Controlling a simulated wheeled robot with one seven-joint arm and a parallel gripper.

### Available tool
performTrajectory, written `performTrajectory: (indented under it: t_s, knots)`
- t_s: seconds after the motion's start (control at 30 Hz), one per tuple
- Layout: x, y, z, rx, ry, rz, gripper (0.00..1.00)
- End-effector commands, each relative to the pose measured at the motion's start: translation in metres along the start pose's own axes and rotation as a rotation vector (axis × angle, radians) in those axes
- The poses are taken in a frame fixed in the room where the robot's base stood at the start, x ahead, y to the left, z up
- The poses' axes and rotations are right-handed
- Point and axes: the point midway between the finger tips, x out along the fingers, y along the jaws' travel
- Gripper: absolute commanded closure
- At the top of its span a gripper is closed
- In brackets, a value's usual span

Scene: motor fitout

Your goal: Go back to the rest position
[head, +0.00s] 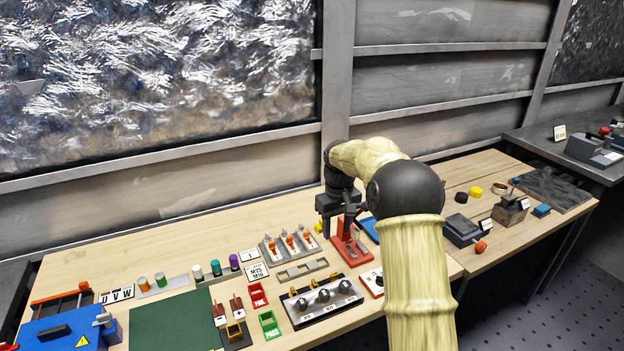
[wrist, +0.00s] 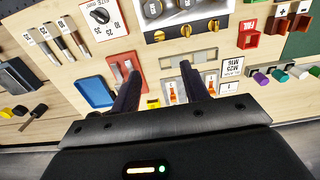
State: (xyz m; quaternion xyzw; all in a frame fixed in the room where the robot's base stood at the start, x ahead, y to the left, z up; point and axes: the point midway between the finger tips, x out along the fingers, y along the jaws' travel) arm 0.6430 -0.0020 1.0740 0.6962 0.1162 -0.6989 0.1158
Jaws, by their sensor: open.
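My gripper (head: 340,222) hangs over the back middle of the wooden bench, beside a red stand (head: 353,252), with my arm bent above it. In the wrist view my gripper (wrist: 162,82) has its two dark fingers spread apart, with nothing held between them. The red stand also shows in the wrist view (wrist: 116,66), by the left finger. Part of the stand and of a blue tray (head: 370,229) is hidden behind my gripper and arm in the head view.
A grey rack with orange-marked parts (head: 289,245) stands left of my gripper. A panel with several black knobs (head: 322,303) lies in front. A blue box (head: 60,334) and green mat (head: 170,324) are at the left. Grey blocks (head: 464,231) stand at right. A wall rises behind.

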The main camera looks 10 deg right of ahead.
Motion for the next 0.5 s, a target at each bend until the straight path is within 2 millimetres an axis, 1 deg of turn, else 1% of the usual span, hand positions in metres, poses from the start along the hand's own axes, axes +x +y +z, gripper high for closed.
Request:
performTrajectory:
  t_s: [0.13,0.27,0.47,0.5]
  knots:
    - [-0.003,-0.006,0.009,0.008,0.009,0.006,0.55]
    - [-0.006,-0.017,0.030,0.029,0.029,0.016,0.55]
    - [-0.009,-0.036,0.079,0.084,0.074,0.031,0.55]
    - [-0.009,-0.040,0.090,0.098,0.083,0.034,0.55]
